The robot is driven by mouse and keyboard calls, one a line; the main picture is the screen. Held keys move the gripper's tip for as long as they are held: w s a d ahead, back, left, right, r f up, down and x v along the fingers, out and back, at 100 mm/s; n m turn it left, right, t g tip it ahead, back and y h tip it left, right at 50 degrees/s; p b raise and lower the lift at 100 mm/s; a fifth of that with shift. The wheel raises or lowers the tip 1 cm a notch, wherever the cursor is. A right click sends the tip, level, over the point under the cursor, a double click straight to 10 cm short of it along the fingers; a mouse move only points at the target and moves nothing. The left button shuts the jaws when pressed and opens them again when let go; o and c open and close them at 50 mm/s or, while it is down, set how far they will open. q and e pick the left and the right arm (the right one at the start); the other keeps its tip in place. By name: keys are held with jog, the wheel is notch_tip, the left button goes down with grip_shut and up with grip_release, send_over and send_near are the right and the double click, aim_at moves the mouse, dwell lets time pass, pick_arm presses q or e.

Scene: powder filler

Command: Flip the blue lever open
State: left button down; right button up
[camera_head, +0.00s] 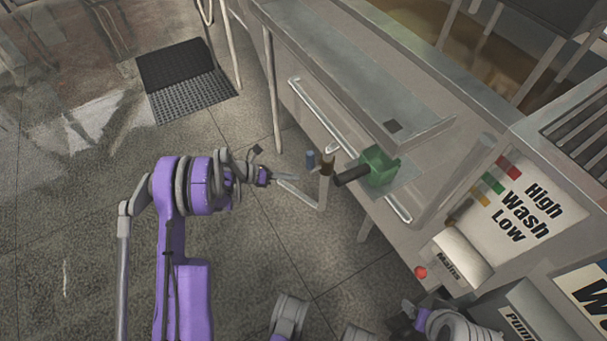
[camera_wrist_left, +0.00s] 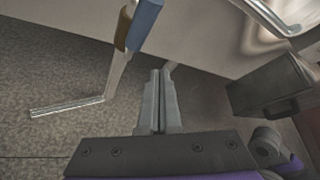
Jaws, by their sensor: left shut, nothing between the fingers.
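The blue lever (camera_head: 310,160) is a small blue grip by the drawer-like front of the metal machine, beside a brown grip (camera_head: 327,165). In the left wrist view the blue lever (camera_wrist_left: 146,24) is at the top, left of centre, upright and slightly tilted. A thin bent metal bar (camera_wrist_left: 115,80) runs down from the grips. My left gripper (camera_head: 288,178) is shut and empty, just left of and below the lever. In the left wrist view its fingers (camera_wrist_left: 159,78) are together, below the lever and apart from it.
A green block (camera_head: 380,167) with a black cylinder (camera_head: 351,175) sits right of the lever. Long metal rails (camera_head: 318,112) run along the machine front (camera_head: 330,85). A labelled control panel (camera_head: 515,205) is at right. Open floor (camera_head: 80,240) lies at left.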

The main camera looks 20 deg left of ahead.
pick_arm(q)
jog(key=a, duration=0.1)
jog(key=s+a, duration=0.1)
jog(key=a, duration=0.1)
jog(key=shift+s+a, duration=0.25)
jog(key=shift+a, duration=0.05)
dwell(0.3)
